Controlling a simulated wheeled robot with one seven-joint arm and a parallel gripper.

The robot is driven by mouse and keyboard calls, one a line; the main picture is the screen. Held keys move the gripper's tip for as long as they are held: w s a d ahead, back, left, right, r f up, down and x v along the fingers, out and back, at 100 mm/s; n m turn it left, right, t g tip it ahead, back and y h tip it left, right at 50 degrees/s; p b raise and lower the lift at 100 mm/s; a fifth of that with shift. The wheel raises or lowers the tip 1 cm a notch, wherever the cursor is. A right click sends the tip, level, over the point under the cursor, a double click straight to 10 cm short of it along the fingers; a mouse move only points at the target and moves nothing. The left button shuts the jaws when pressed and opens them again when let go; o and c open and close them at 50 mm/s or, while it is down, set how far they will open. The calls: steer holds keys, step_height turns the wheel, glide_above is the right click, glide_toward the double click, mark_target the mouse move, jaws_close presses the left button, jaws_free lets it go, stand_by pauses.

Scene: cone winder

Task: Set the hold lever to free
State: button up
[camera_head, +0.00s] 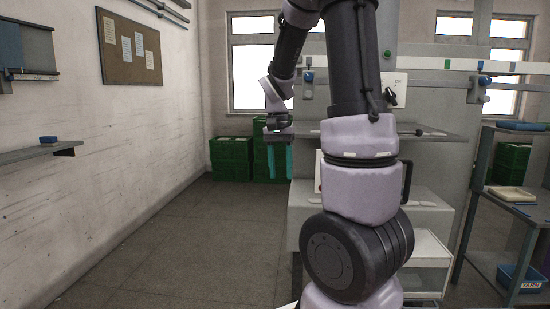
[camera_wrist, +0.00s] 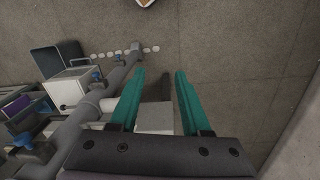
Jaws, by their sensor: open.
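My gripper (camera_head: 279,158) hangs fingers-down left of the machine in the head view, in front of the green crates. Its two teal fingers also show in the wrist view (camera_wrist: 159,76), spread apart with nothing held between them. The grey cone winder (camera_head: 442,108) stands behind my arm, which hides much of its middle. A dark lever-like part (camera_head: 390,97) sits on a light plate just right of my arm; I cannot tell whether it is the hold lever, or its setting. Blue-topped fittings show on the machine at left (camera_head: 309,77) and right (camera_head: 485,80).
Green crates (camera_head: 231,158) are stacked by the back wall. A wall shelf (camera_head: 40,152) juts out at left. A rack (camera_head: 510,195) with a blue yarn bin (camera_head: 519,277) stands at right. The floor (camera_head: 185,240) at left is clear. Machine parts fill the wrist view's left side.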

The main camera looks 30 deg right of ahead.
steer(key=shift+s+a+r+n+t+y, duration=0.2)
steer(key=shift+s+a+r+t, duration=0.25)
steer(key=shift+r, duration=0.3)
steer(key=shift+s+a+r+n+t+y, duration=0.2)
steer(key=shift+s+a+r+t, duration=0.15)
steer(key=shift+a+r, duration=0.3)
steer(key=shift+s+a+r+n+t+y, duration=0.1)
steer(key=shift+s+a+r+t+y, duration=0.25)
steer(key=shift+r, duration=0.5)
steer(key=shift+s+a+r, duration=0.1)
steer(key=shift+s, duration=0.05)
